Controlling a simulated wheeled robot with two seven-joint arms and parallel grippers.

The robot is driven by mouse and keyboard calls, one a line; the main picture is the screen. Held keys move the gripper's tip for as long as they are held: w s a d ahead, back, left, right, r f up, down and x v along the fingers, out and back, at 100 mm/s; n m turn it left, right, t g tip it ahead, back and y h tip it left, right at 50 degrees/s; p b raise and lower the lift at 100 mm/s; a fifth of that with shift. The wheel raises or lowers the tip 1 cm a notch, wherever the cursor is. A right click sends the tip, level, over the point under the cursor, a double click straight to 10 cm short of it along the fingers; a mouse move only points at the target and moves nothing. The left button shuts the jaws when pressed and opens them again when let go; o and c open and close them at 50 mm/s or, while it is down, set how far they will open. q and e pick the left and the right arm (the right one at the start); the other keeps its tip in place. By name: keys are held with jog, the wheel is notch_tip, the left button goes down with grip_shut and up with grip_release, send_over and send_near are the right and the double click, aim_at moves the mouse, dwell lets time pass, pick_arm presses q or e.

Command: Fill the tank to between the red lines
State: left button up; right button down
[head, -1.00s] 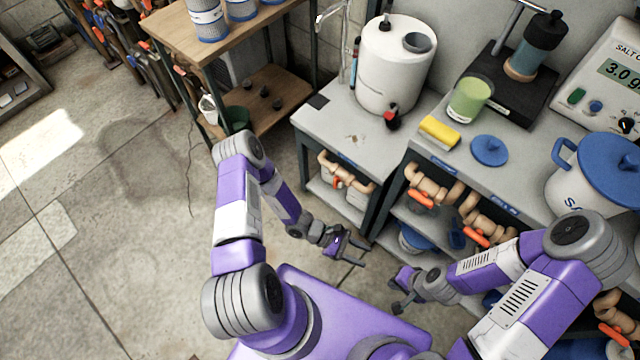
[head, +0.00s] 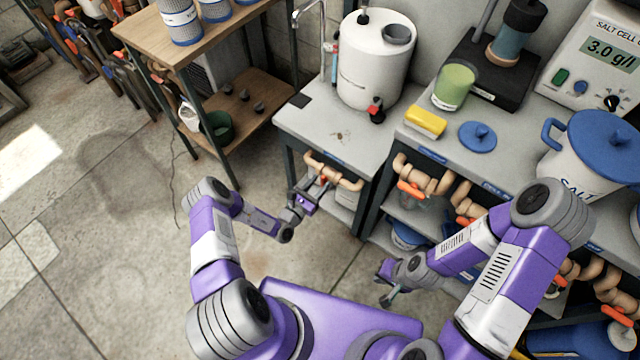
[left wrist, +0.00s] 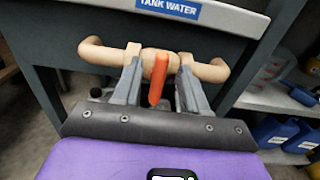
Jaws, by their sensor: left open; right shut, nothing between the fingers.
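The white tank (head: 372,70) stands on the grey bench, with a grey funnel opening on top and a red-and-black tap (head: 376,110) low on its front. A narrow gauge (head: 334,62) is beside it; I cannot read its level or any red lines. Under the bench edge, a tan pipe (head: 345,178) carries an orange valve handle (left wrist: 158,78) beneath a "TANK WATER" label (left wrist: 168,8). The handle points down. My left gripper (left wrist: 158,62) is open, with its fingers on either side of the handle. My right gripper (head: 385,285) is shut and empty, low before the shelves.
The bench to the right holds a yellow sponge (head: 426,122), a green cup (head: 454,88), a blue lid (head: 478,136), a salt pot (head: 590,150) and a meter (head: 600,60). More orange-handled valves (head: 411,190) sit below. A wooden shelf (head: 250,105) stands left. Floor at left is clear.

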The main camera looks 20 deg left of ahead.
pick_arm(q)
jog(key=shift+w+d, duration=0.25)
jog(key=shift+w, duration=0.4)
grip_shut()
jog(key=shift+a+n+b, duration=0.25)
jog(key=shift+n+b, duration=0.05)
jog(key=shift+n, duration=1.3)
jog(key=shift+f, duration=0.1)
grip_release()
